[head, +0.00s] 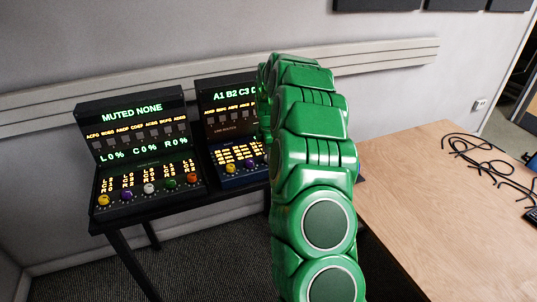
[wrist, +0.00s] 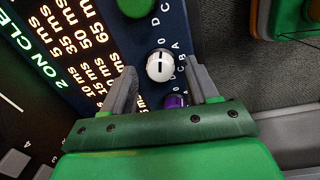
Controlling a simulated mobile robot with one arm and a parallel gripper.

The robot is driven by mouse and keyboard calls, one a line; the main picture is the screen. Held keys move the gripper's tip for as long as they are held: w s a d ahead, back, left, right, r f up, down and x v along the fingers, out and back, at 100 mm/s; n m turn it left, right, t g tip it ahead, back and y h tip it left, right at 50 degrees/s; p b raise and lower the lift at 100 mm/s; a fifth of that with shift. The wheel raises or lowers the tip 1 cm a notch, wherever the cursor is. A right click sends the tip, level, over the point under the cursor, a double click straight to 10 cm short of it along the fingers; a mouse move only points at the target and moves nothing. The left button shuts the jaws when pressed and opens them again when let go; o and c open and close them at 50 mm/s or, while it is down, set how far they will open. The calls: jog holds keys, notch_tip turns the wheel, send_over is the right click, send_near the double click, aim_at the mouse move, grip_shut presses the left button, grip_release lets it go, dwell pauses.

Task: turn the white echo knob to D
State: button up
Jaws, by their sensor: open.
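The white knob (wrist: 160,65) with a dark pointer line is on a dark blue panel (wrist: 178,22) in the wrist view. Letters D, C, B and A run beside it; I cannot tell exactly which one the line marks. My gripper (wrist: 165,84) is open, its two grey fingers apart, with the white knob just beyond and between the fingertips. I see no grip on it. In the head view my green arm hides the gripper and part of the right console (head: 222,182), which has a blue lower panel.
A purple knob (wrist: 175,101) sits close by, between the fingers near the gripper body. A green knob (wrist: 135,5) is on the other side of the white one. The left console (head: 135,110) stands beside the right one. A wooden table (head: 420,200) with black cables is at right.

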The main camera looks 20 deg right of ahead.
jog(key=shift+f, duration=0.35)
jog(key=c, duration=1)
jog(key=shift+c, duration=0.2)
